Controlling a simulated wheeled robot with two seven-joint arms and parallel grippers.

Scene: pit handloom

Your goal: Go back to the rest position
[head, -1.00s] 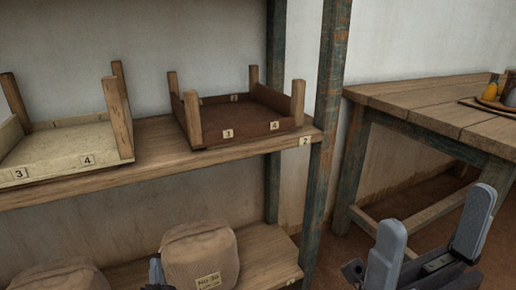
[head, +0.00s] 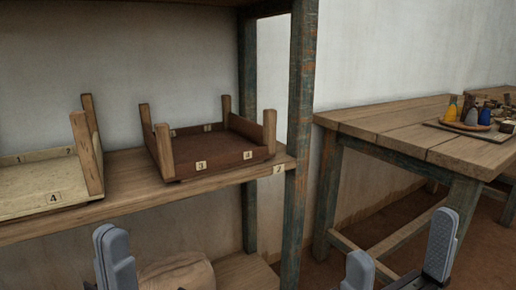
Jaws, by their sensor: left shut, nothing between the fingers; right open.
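My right gripper (head: 398,258) is at the bottom right, its two grey fingers apart and nothing between them. My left gripper (head: 117,262) is at the bottom left, its grey fingers together and empty. It is in front of the lower part of the wooden shelf (head: 130,205), left of a brown sack (head: 178,273). Neither gripper visibly touches anything. The arms behind the grippers are mostly out of view.
A dark brown tray (head: 212,152) with corner posts and a pale tray (head: 40,190) stand on the shelf. A blue-green shelf post (head: 299,130) stands in the middle. At the right is a wooden table (head: 400,125) holding a board (head: 468,131) with small coloured items.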

